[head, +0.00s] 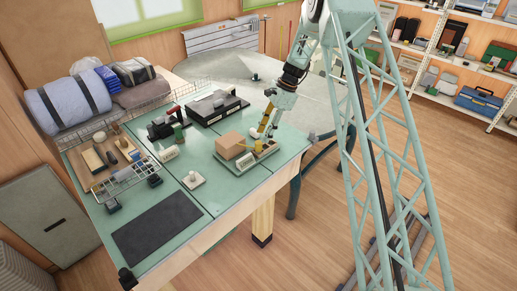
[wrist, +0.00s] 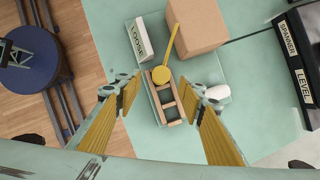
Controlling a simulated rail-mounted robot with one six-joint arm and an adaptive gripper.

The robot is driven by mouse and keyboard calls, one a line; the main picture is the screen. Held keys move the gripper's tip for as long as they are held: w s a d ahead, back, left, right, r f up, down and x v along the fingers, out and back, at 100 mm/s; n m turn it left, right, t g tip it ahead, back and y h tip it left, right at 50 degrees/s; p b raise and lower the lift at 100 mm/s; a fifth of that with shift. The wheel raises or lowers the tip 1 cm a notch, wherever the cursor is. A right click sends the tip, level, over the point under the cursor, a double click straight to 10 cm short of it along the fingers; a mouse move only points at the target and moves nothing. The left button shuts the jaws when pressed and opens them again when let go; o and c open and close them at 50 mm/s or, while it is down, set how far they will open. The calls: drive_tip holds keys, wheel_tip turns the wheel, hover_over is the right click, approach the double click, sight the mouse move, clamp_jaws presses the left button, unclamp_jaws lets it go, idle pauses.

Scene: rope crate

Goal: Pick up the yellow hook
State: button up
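The yellow hook (wrist: 163,74) shows in the wrist view as a round yellow disc with a thin rod running up towards the box. Its disc is at the upper end of a small wooden rack (wrist: 168,102); I cannot tell how they touch. Both are on a green tray (wrist: 148,84), which shows on the bench in the head view (head: 262,159). My gripper (wrist: 164,90) is open, its yellow fingers apart on either side of the rack, with nothing between them that it grips. In the head view my gripper (head: 265,131) is just above the tray's right part.
Black labelled holders (wrist: 303,58) stand to the right. A dark mat (head: 157,228) lies at the bench's front.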

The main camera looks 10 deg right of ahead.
sight(259, 142)
drive_tip(key=shift+x, duration=1)
drive_tip(key=shift+x, duration=2.6)
drive_tip(key=shift+w, duration=0.1)
drive_tip(key=c, duration=1)
drive_tip(key=shift+r, duration=0.2)
